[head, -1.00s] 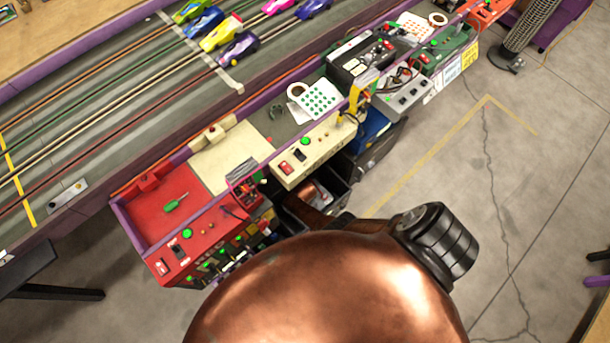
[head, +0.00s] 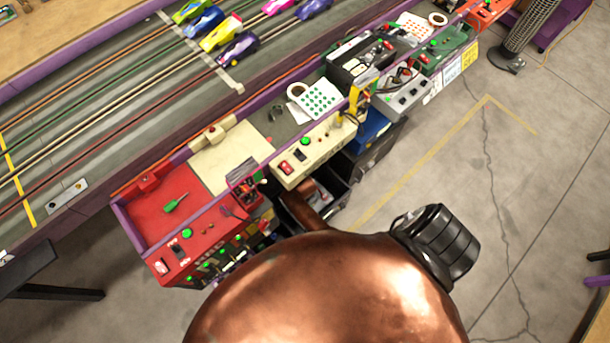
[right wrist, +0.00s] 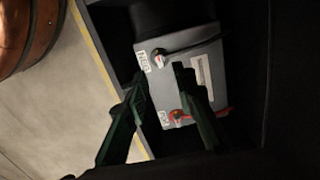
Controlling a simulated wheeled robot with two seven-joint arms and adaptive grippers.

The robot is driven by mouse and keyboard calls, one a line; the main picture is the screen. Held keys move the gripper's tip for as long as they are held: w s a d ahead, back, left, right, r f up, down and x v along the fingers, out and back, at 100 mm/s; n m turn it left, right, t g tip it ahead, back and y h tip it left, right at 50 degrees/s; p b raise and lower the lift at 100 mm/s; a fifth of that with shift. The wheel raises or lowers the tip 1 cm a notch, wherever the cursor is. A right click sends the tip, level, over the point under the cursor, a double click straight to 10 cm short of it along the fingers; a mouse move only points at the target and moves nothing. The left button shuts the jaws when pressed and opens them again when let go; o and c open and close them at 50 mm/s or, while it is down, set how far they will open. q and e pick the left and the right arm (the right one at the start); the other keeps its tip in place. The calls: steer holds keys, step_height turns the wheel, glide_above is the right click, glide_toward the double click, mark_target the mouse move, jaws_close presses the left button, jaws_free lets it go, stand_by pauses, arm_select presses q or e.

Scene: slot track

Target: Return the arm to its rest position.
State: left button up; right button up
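My right gripper (right wrist: 158,72) shows only in the right wrist view. Its two dark green fingers stand apart with nothing held between them. Beyond the fingers, a grey battery (right wrist: 205,68) with a red and a dark terminal and white labels sits in a dark bin. I cannot tell whether a finger touches it. In the head view my right gripper is hidden, and my left gripper is in neither view.
A slot track (head: 120,95) with several cars runs along the upper left. Beside it are a red tray (head: 155,208), a cream control box (head: 312,150) and other control boxes. A black bin (head: 335,192) sits below the counter.

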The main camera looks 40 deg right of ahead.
steer(key=shift+r, duration=0.75)
steer(key=shift+d, duration=0.1)
